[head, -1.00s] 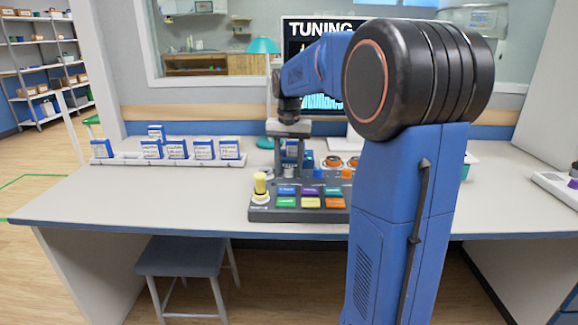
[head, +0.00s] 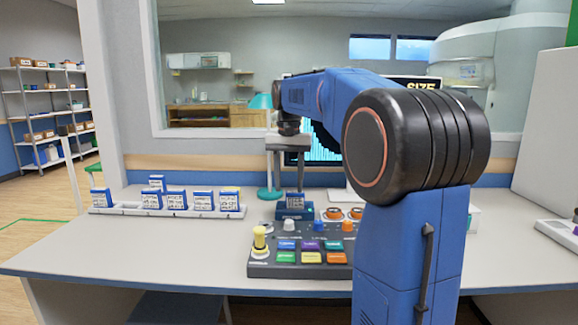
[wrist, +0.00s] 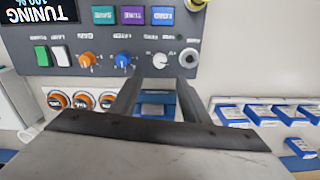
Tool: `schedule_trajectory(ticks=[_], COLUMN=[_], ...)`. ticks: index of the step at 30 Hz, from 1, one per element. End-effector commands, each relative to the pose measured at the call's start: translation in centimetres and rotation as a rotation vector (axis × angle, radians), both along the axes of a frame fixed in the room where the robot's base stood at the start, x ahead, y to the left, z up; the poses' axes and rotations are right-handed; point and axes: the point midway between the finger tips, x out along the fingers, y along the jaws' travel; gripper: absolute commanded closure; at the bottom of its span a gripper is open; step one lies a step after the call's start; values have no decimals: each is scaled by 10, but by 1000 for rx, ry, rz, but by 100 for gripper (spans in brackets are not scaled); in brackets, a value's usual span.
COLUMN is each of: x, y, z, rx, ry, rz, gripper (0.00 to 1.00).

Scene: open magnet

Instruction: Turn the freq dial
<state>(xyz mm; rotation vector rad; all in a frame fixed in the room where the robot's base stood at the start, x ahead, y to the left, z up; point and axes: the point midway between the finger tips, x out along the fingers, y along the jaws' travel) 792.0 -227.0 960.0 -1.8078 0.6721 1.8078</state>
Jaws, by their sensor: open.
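The control panel (head: 262,270) sits on the desk and shows upside down in the wrist view (wrist: 212,50). It has a row of three small dials: a white dial (wrist: 160,60), a blue dial (wrist: 122,60) and an orange dial (wrist: 86,60). Their labels are too small to read, so I cannot tell which is freq. My gripper (head: 287,184) is open and empty, pointing down above the back of the panel. In the wrist view its fingertips (wrist: 163,78) frame the area just behind the white dial, with a blue-and-white cartridge (wrist: 153,107) lower between the fingers.
A yellow-topped knob (head: 259,238) stands at the panel's left corner. Several coloured buttons (head: 310,257) lie at its front, with orange-ringed knobs (wrist: 82,100) behind. A rack of blue boxes (head: 165,211) stands left. A teal lamp (head: 261,103) is behind. The left desk front is clear.

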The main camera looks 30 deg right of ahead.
Motion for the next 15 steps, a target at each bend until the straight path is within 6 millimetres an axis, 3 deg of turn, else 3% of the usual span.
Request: schedule_trajectory(ticks=[6,15], x=[1,0], y=[0,0], z=[36,54], rx=[-1,1], ry=[-2,1], rz=[0,0], gripper=[58,58])
